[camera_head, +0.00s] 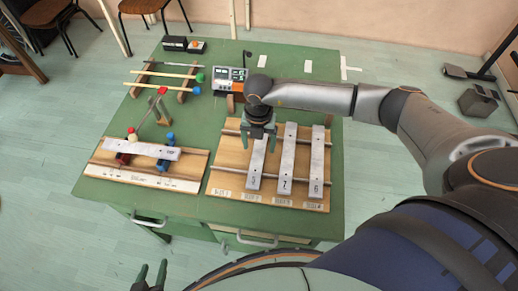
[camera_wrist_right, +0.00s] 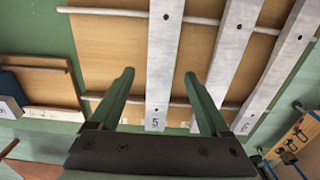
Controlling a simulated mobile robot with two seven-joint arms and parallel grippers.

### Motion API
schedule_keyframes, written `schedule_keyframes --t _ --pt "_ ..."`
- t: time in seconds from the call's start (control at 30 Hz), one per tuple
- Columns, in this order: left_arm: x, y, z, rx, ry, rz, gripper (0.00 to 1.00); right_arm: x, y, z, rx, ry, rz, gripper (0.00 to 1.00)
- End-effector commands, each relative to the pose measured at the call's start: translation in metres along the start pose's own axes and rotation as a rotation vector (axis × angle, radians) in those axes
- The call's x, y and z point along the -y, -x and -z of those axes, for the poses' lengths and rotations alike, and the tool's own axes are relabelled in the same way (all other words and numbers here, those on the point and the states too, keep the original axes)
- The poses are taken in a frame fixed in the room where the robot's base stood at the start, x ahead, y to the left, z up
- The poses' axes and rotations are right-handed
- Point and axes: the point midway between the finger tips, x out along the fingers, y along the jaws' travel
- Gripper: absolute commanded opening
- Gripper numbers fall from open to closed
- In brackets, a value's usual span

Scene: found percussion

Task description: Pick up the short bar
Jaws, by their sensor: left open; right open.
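Three pale grey bars lie side by side on the right wooden frame (camera_head: 221,170): bar 5 (camera_head: 256,168), bar 7 (camera_head: 286,165) and bar 6 (camera_head: 317,165). Another pale bar (camera_head: 142,149) lies crosswise on red and blue supports on the left wooden board. Which one is the short bar I cannot tell for certain. My right gripper (camera_head: 258,134) is open above the far part of bar 5, hiding its far end. In the right wrist view, bar 5 (camera_wrist_right: 162,65) runs between the two open fingers (camera_wrist_right: 159,75). My left gripper (camera_head: 151,275) is open and empty, in front of the table.
The green table (camera_head: 290,65) also holds mallets (camera_head: 165,75) on a rack, an electronic device (camera_head: 230,78) with a display and a black box (camera_head: 175,43). The left board (camera_head: 185,167) stands beside the frame. The table's back right is mostly clear.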

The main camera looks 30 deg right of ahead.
Motion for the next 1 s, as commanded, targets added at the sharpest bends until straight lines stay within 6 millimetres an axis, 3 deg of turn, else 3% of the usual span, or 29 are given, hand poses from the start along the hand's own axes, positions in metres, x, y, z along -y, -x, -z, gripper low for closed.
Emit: schedule_keyframes --t 0.1,0.37,1.0 --pt "0.0002 0.0004 0.0007 0.000 -0.001 0.000 0.50 0.0011 -0.0122 0.0006 -0.002 0.000 0.003 0.80" --pt "0.0003 0.0002 0.0009 -0.001 -0.001 0.000 0.50 0.0008 -0.0143 0.0003 0.000 0.001 0.001 0.80" --pt "0.0004 -0.0001 0.0020 -0.003 -0.001 0.000 0.50 0.0008 -0.0137 0.0000 0.000 0.000 0.001 0.08"
